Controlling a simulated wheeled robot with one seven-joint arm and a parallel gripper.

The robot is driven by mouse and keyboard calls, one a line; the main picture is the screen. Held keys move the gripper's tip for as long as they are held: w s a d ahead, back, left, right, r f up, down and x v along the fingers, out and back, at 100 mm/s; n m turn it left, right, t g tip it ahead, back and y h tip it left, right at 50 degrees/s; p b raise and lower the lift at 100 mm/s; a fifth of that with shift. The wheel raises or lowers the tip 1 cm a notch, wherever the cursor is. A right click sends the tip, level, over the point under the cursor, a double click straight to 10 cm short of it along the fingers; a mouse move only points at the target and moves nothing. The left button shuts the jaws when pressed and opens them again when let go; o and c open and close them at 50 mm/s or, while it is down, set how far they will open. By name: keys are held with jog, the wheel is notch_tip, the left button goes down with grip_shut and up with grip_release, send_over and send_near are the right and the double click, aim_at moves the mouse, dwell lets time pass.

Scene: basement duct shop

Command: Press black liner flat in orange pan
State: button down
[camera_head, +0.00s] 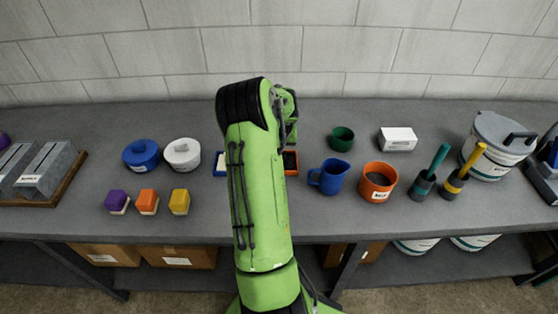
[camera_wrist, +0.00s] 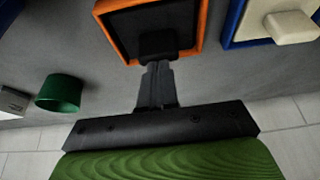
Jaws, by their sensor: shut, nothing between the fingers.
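The orange pan (camera_wrist: 198,48) is at the top of the wrist view. The black liner (camera_wrist: 125,28) lies inside it and looks mostly flat, though part of it is hidden behind the fingers. My gripper (camera_wrist: 158,45) is shut and empty, its dark fingertips over the liner beside one wall of the pan. I cannot tell whether they touch the liner. In the head view my arm hides the gripper and most of the pan, leaving only a strip of orange rim (camera_head: 292,175) and some black liner (camera_head: 290,160) showing.
A blue pan (camera_wrist: 234,28) with a cream block (camera_wrist: 292,26) stands beside the orange pan. A green cup (camera_wrist: 60,94) is on the other side. A blue pitcher (camera_head: 328,177) and orange pot (camera_head: 377,182) stand to the right in the head view. The wall (camera_head: 300,45) is behind.

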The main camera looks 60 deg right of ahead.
jog(key=shift+a+f, duration=0.15)
jog(key=shift+f, duration=0.05)
notch_tip(320, 180, up, 8)
jog(key=p, duration=0.5)
dwell(0.4)
jog(key=shift+r, duration=0.1)
dwell(0.3)
